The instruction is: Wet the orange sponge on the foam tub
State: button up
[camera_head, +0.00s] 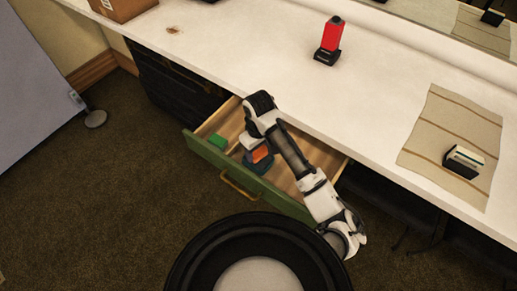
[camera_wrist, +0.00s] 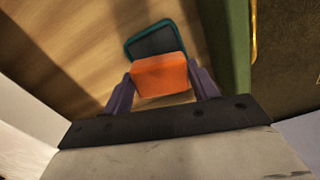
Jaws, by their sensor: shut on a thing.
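The orange sponge (camera_wrist: 160,76) is held between the two purple fingers of my gripper (camera_wrist: 162,86) in the wrist view. The foam tub (camera_wrist: 152,42), with a teal rim and dark inside, lies just beyond the sponge. The sponge covers part of the tub's near edge. In the head view the sponge (camera_head: 260,153) shows over the teal tub (camera_head: 262,167) inside the open drawer, beside my gripper. I cannot tell whether the sponge touches the tub.
The open green-fronted drawer (camera_head: 232,172) holds a green block (camera_head: 217,142) at its left. The white counter (camera_head: 230,50) above carries a red bottle on a black base (camera_head: 331,38).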

aim_at(259, 151)
jog(key=shift+r+p, duration=1.9)
jog(key=shift+r, duration=0.75)
jog(key=shift+f, duration=0.1)
